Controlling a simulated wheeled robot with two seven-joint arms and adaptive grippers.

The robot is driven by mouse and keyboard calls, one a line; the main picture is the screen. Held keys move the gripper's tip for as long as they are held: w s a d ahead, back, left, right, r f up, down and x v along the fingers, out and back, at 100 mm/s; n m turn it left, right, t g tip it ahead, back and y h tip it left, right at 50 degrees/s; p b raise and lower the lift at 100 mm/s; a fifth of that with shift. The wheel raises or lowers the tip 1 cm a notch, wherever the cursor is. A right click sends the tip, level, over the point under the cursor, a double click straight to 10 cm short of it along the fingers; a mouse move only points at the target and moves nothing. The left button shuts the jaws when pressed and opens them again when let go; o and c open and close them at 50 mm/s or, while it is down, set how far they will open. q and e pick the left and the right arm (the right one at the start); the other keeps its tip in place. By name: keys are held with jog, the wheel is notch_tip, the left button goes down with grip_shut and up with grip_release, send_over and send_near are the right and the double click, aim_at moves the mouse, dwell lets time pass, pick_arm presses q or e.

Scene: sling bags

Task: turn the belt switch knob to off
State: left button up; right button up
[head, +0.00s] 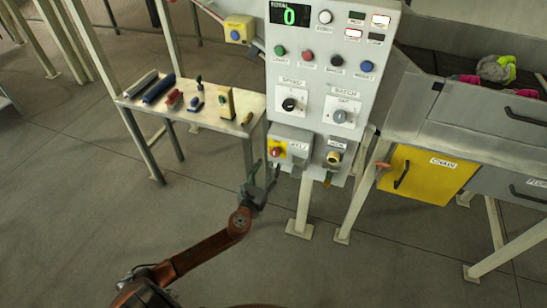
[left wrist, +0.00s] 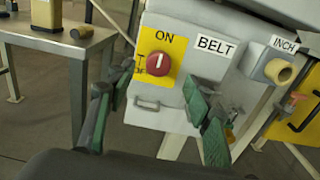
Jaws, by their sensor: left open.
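The belt switch knob (head: 276,151) is round and red on a yellow plate, on the left of a grey box low on the control panel. In the left wrist view the knob (left wrist: 156,66) has a white mark that stands nearly upright, toward the word ON. The letters at the plate's left edge are partly cut off. A BELT label (left wrist: 215,45) is right of the plate. My left gripper (head: 263,175) is just below and in front of the box. It also shows in the left wrist view (left wrist: 156,88), open and empty, its fingers either side of the knob and apart from it. My right gripper is not in view.
An INCH knob (head: 333,158) is right of the belt box. The panel (head: 320,75) above carries several buttons and two dials. A side table (head: 205,112) with tools is at left, and a yellow bin (head: 425,180) at right. The floor in front is clear.

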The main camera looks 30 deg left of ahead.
aim_at(274, 154)
pick_arm(q)
jog(key=b+x, duration=0.1)
jog(key=x, duration=0.6)
jog(key=shift+f, duration=0.1)
jog(key=shift+s, duration=0.1)
jog(key=shift+c, duration=0.3)
jog(key=c, duration=1.1)
